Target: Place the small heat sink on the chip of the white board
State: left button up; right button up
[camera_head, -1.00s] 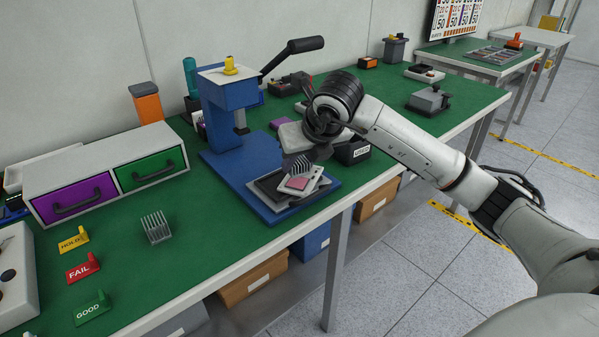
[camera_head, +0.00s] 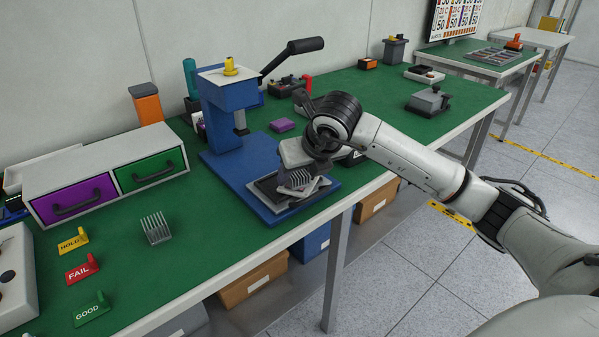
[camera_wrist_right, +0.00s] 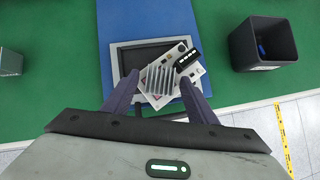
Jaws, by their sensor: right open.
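The small heat sink (camera_head: 296,179) is grey and finned. It sits over the white board (camera_head: 318,188), and both also show in the right wrist view, as the heat sink (camera_wrist_right: 161,78) and the board (camera_wrist_right: 196,72). The board lies askew on a dark, grey-rimmed tray (camera_head: 262,190). The heat sink covers most or all of the chip, so I cannot tell how well it is centred. My right gripper (camera_wrist_right: 160,80) is open, with its fingers on either side of the heat sink, apart from it. My left gripper is not in view.
The blue press (camera_head: 228,110) stands behind the tray, its lever reaching right. A larger finned heat sink (camera_head: 156,228) stands on the green table at left, near HOLD, FAIL and GOOD signs (camera_head: 84,268). A dark open bin (camera_wrist_right: 262,45) is right of the tray.

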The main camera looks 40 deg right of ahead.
jog(key=v, duration=1.1)
jog(key=shift+s+r, duration=0.3)
